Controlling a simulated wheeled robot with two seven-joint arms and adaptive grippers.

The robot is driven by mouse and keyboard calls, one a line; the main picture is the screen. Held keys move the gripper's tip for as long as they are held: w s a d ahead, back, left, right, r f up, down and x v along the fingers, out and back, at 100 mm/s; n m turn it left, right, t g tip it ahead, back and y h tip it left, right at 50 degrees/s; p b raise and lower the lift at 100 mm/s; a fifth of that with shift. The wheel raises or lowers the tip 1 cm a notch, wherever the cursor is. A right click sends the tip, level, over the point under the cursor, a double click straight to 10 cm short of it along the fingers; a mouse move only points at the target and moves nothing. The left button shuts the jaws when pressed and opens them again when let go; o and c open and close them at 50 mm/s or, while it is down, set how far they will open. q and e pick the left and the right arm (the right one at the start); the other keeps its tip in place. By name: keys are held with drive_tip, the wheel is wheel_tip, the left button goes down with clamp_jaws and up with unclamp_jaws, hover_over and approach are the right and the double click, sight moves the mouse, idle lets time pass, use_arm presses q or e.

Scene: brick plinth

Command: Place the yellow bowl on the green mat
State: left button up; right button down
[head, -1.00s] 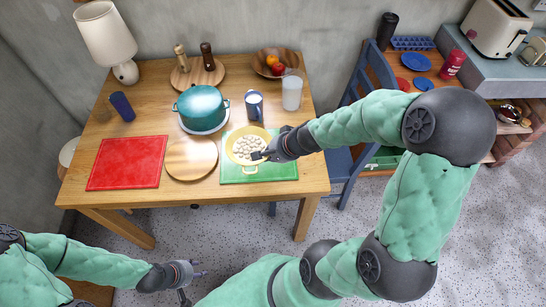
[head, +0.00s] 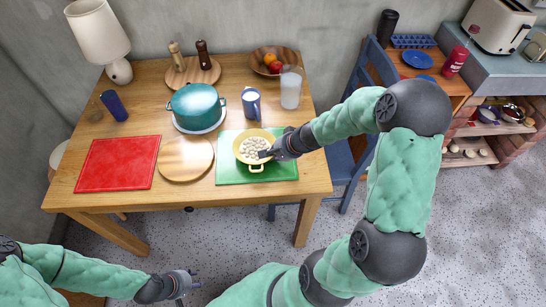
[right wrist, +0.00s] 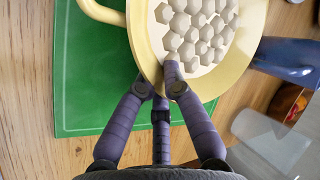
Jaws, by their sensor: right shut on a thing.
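The yellow bowl (head: 244,139) has two loop handles and is full of pale, many-sided pieces. In the head view it appears over the upper middle of the green mat (head: 228,174); I cannot tell whether it touches the mat. My right gripper (head: 268,153) is shut on the bowl's right rim. In the right wrist view the gripper (right wrist: 165,82) pinches the rim of the bowl (right wrist: 144,40), with the green mat (right wrist: 85,80) below and left. My left gripper (head: 196,284) is open and empty, in front of the table and low in the head view.
A blue mug (head: 251,104) and a clear cup (head: 291,90) stand behind the mat. A teal pot (head: 195,102), a round wooden board (head: 186,160) and a red mat (head: 117,164) lie to the left. A blue chair (head: 345,165) is at the table's right.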

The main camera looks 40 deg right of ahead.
drive_tip(key=shift+r, duration=0.1)
drive_tip(key=shift+f, duration=0.2)
drive_tip(key=c, duration=1.4)
unclamp_jaws()
drive_tip(key=shift+o, duration=0.2)
drive_tip(key=shift+r, duration=0.1)
drive_tip(key=shift+s+d+r+p, duration=0.1)
drive_tip(key=shift+r+p, duration=0.2)
drive_tip(key=shift+r, duration=0.05)
drive_tip(key=p+v, duration=0.5)
drive_tip(key=v, duration=0.6)
drive_tip(key=shift+s, duration=0.25)
